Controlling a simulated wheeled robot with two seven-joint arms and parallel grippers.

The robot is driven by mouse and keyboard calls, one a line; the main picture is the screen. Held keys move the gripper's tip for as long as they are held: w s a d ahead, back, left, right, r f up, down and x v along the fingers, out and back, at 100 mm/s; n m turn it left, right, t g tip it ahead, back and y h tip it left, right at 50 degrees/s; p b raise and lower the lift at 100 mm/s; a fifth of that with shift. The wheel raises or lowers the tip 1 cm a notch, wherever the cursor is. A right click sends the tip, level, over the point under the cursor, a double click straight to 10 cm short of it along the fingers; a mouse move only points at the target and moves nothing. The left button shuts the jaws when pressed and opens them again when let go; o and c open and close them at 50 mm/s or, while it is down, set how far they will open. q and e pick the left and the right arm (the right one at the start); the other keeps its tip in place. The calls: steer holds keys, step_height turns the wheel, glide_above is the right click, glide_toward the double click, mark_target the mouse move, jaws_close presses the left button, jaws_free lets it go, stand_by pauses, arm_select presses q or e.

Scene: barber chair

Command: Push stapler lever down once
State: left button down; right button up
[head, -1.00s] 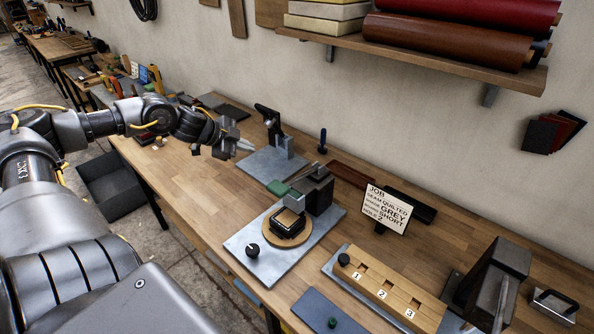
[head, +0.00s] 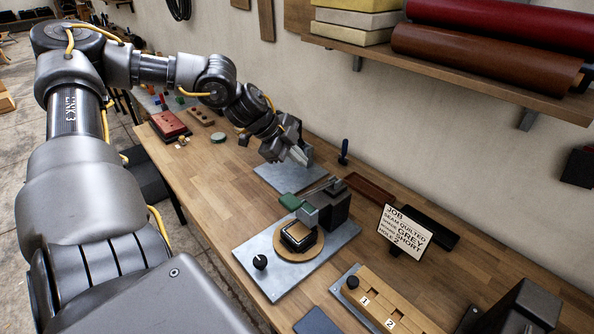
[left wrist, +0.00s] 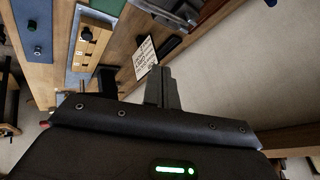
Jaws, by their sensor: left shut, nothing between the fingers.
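A press-like station on a grey base plate (head: 262,243) has a dark block-shaped body (head: 338,205) and a lever with a green grip (head: 291,202); I take it for the stapler. A black quilted pad (head: 299,235) sits on its round wooden disc under the head. My left gripper (head: 298,155) is shut and empty, behind the green grip and apart from it. It hangs over a second grey plate (head: 275,180) and hides most of the black-levered device there. The gripper's closed fingers (left wrist: 162,88) also show in the left wrist view. My right gripper is out of view.
A job card (head: 405,232) stands right of the station, before a dark tray (head: 432,227). A wooden block with numbered holes (head: 385,302) lies in front. A small upright tool (head: 344,152) stands near the wall. A shelf with rolls (head: 480,55) overhangs the bench.

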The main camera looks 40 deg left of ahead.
arm_select(q)
steer(key=b, duration=0.4)
glide_above(293, 196)
steer(key=f, duration=0.7)
steer(key=shift+w+d+f, duration=0.1)
steer(key=shift+w+f, duration=0.05)
steer(key=shift+w, duration=0.15)
steer(key=shift+s+f+b, duration=0.1)
steer(key=shift+f+b, duration=0.3)
steer(key=shift+f, duration=0.05)
stand_by(0.9)
steer(key=shift+s+f+b, duration=0.15)
steer(key=shift+f+b, duration=0.25)
steer(key=shift+b, duration=0.1)
